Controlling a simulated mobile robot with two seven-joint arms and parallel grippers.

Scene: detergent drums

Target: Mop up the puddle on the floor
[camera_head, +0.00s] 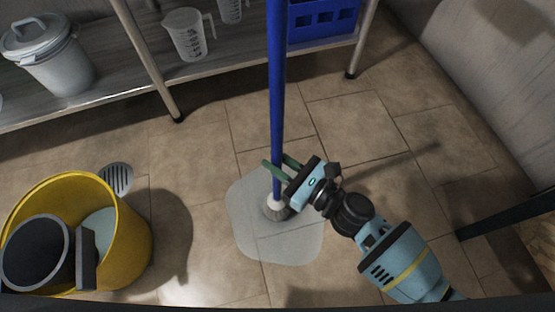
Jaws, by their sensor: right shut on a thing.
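The puddle (290,245) is a pale, rounded wet patch on the brown tile floor in the middle of the view. A mop with a blue handle (276,90) stands nearly upright, and its grey round head (275,209) is over the puddle, seemingly touching it. My right gripper (279,170) reaches in from the lower right and is shut on the mop's handle low down, just above the head. Its green fingers lie on either side of the pole. My left gripper is not in view.
A yellow bucket (139,233) with a dark wringer (37,252) stands at the lower left. A shelf (135,95) along the back holds a lidded grey bin (50,60), a measuring jug (187,35) and a blue crate (318,22). A wall bounds the right.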

